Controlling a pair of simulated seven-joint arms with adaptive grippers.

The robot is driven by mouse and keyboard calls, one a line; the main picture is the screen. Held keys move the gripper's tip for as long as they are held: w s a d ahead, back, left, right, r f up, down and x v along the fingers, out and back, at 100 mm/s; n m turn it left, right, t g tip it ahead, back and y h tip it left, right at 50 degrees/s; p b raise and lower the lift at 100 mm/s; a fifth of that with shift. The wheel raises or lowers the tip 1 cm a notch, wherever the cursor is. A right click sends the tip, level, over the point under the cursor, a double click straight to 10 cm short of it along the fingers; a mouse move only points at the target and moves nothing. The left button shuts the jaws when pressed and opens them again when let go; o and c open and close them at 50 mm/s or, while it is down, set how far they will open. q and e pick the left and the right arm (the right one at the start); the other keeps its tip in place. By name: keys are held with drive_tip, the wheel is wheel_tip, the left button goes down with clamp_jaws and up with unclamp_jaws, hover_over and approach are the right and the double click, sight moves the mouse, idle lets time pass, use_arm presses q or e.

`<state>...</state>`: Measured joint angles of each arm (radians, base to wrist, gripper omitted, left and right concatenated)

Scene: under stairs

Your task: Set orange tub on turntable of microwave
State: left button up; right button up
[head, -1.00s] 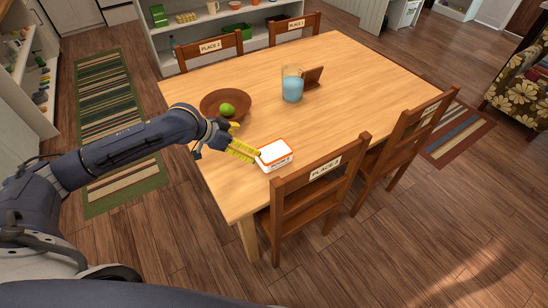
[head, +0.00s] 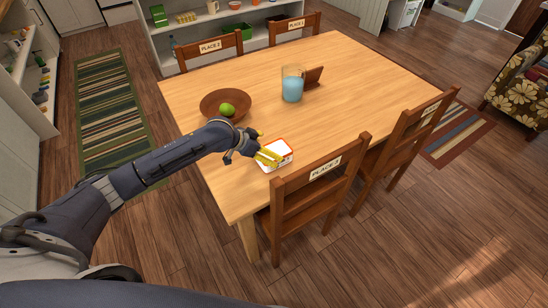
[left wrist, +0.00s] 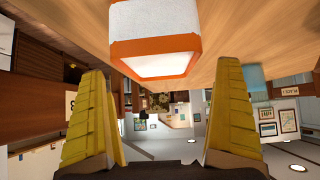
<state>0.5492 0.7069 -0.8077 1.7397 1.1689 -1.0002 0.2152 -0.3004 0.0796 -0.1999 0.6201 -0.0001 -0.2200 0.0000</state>
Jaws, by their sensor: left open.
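The orange tub, a white box with an orange rim (head: 281,147), sits on the wooden table near its front edge. It also shows in the left wrist view (left wrist: 155,48), where the picture is upside down. My left gripper (head: 269,157) has yellow fingers and is at the tub in the head view, covering part of its near left side. In the left wrist view the two fingers (left wrist: 160,118) are wide apart, with the tub ahead between their lines; whether they touch it I cannot tell. No microwave or turntable is in view, nor is my right gripper.
The table (head: 360,85) also bears a brown bowl (head: 208,108) with a green fruit (head: 228,109) and a pitcher of blue liquid (head: 292,88). A chair (head: 312,195) stands close by the tub. The table's middle is clear.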

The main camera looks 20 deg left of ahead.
sight(274, 150)
use_arm(q)
drive_tip(key=shift+x, duration=1.75)
drive_tip(key=shift+c, duration=0.6)
drive_tip(key=shift+w+r, duration=0.1)
drive_tip(key=c, duration=1.4)
drive_tip(key=shift+r, duration=0.15)
drive_tip(key=shift+c, duration=0.2)
wheel_tip(274, 150, up, 19)
drive_tip(key=shift+r, duration=0.2)
drive_tip(key=shift+r, duration=0.15)
